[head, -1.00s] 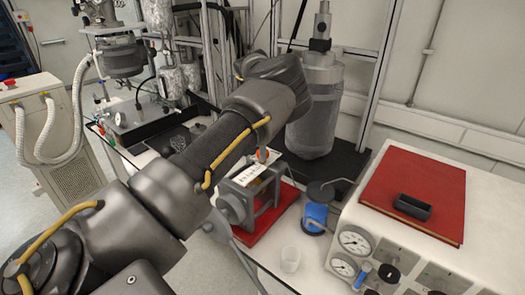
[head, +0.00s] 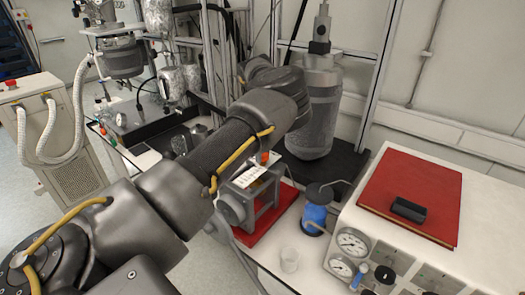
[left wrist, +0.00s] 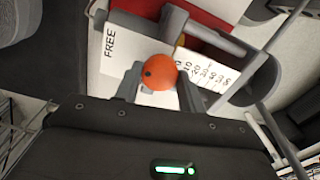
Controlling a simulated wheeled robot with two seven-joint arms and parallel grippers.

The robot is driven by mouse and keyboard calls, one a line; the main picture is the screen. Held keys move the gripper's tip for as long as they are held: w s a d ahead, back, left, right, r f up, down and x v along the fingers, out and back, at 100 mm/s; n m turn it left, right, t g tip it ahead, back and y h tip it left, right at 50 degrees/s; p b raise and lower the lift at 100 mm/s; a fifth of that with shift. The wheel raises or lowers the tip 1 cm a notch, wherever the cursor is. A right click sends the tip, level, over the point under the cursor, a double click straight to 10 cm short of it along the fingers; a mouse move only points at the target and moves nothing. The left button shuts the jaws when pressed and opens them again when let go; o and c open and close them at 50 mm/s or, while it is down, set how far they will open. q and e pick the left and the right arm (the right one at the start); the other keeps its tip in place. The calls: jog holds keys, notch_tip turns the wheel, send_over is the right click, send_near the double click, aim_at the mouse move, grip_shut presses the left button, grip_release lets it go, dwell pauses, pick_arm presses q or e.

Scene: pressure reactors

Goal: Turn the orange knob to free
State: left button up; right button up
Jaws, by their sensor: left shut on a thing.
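The orange knob (left wrist: 159,72) is round and sits on the white scale plate (left wrist: 118,45) in the left wrist view. "FREE" is printed at the plate's left part and a row of numbers runs to the right. The knob stands between them. My left gripper (left wrist: 159,86) has a finger on each side of the knob and is shut on it. In the head view the orange knob (head: 264,158) shows small beside my forearm, above the plate (head: 248,177). My arm hides most of the left gripper there. My right gripper is not in view.
The plate's device stands on a red base (head: 270,230). A tall grey cylinder (head: 318,110) stands behind. A gauge box (head: 350,260) with a red book (head: 425,185) is at right.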

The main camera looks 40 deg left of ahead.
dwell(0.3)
pick_arm(q)
jog(key=o, duration=1)
jog(key=shift+d, duration=0.1)
jog(key=shift+c, duration=0.2)
jog(key=shift+r, duration=0.15)
notch_tip(320, 180, up, 11)
jog(key=b, duration=0.1)
jog(key=shift+f+b, duration=0.2)
jog(key=shift+b, duration=0.1)
